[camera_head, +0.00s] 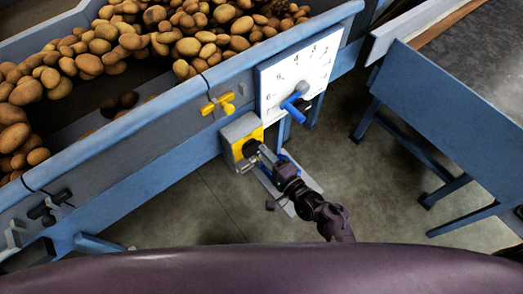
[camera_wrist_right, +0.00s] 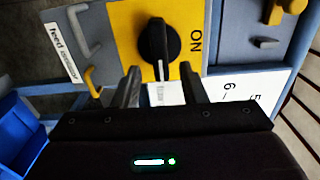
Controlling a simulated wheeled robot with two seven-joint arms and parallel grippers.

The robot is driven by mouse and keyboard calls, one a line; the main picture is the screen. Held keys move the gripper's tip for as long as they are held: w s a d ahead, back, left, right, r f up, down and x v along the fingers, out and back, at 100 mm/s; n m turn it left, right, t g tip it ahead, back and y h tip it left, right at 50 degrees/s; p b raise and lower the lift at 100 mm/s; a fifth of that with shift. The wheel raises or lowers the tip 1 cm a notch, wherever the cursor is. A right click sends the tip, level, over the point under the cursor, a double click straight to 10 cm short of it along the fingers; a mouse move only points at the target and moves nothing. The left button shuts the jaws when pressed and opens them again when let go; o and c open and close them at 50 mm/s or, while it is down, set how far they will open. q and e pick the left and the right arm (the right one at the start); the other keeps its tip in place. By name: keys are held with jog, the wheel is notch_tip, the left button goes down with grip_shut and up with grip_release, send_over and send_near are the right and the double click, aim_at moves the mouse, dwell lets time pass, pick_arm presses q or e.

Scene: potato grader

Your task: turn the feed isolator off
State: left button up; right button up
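The feed isolator (camera_head: 231,132) is a grey box with a yellow face on the blue machine frame. Its yellow plate (camera_wrist_right: 128,22) fills the upper middle of the right wrist view, with "ON" at its right and a "feed isolator" label (camera_wrist_right: 61,53) on the left. The black knob (camera_wrist_right: 158,45) has a white line running up and down in that view. My right gripper (camera_wrist_right: 160,88) is open; its two fingers stand apart just below the knob, with nothing between them. In the head view the right gripper (camera_head: 262,155) is at the isolator's front. My left gripper is not in view.
A white numbered dial panel (camera_head: 315,60) with a blue handle (camera_head: 295,105) is right of the isolator. A yellow winged handle (camera_head: 218,103) is above it. Potatoes (camera_head: 100,45) lie on the machine. A blue table (camera_head: 450,110) stands at right, with open floor between.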

jog(key=v, duration=0.5)
jog(key=shift+s+d, duration=0.15)
jog(key=shift+s, duration=0.1)
jog(key=s+d+f+n+g+h, duration=0.25)
jog(key=s+f, duration=0.25)
jog(key=f, duration=0.6)
jog(key=s+d+f+n+g+h, duration=0.1)
jog(key=s+f+n+g+h, duration=0.25)
jog(key=f, duration=0.65)
jog(key=s+d+f+n+g+h, duration=0.1)
jog(key=s+d+f, duration=0.3)
jog(key=s, duration=0.4)
jog(key=s+d+f+n+g+h, duration=0.2)
jog(key=s+d+f+n+g, duration=0.2)
jog(key=s, duration=0.3)
jog(key=s+d+f+n+g+h, duration=0.1)
jog(key=s+d+f+n+g, duration=0.1)
jog(key=s+d+f, duration=0.3)
jog(key=s+f, duration=0.1)
jog(key=s, duration=0.2)
jog(key=shift+s+d+n+g+h, duration=0.3)
jog(key=shift+s, duration=0.1)
jog(key=shift+r, duration=0.1)
